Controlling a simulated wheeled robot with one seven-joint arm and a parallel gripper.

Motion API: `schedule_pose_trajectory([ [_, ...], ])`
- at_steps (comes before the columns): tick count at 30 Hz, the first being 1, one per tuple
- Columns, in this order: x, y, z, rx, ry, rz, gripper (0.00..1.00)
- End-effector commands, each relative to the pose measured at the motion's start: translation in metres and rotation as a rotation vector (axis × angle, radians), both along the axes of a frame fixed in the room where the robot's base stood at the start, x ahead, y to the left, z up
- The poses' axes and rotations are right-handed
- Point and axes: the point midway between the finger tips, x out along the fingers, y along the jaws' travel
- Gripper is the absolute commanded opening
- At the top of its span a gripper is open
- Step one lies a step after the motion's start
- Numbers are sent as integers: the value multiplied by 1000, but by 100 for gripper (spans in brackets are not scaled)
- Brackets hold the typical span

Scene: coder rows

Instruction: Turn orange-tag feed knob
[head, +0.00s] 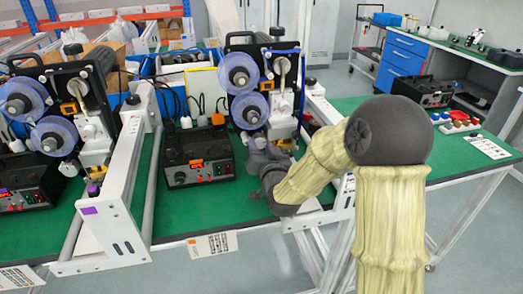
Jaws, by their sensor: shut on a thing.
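My gripper (259,143) is at the lower front of the right-hand coder (281,85), just right of a black control box. It is small and dark in the head view, and my own wrist covers part of it. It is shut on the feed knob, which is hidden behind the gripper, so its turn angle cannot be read. A small orange patch (285,143) shows on the coder just right of the gripper. The coder also carries two blue-rimmed reels (239,73) and an orange square (267,86).
A black control box (197,158) with an orange label stands left of my gripper. A white frame rail (138,165) separates the left-hand coder (85,95) from it. Green bench surface (230,205) is clear in front.

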Motion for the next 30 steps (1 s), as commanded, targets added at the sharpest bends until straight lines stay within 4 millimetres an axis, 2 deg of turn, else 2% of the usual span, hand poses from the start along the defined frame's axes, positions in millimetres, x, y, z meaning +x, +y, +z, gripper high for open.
schedule_pose_trajectory([
  [18, 0, -1, -3, 545, 158, -3, 16],
  [30, 0, -1, -2, 768, 223, -4, 16],
])
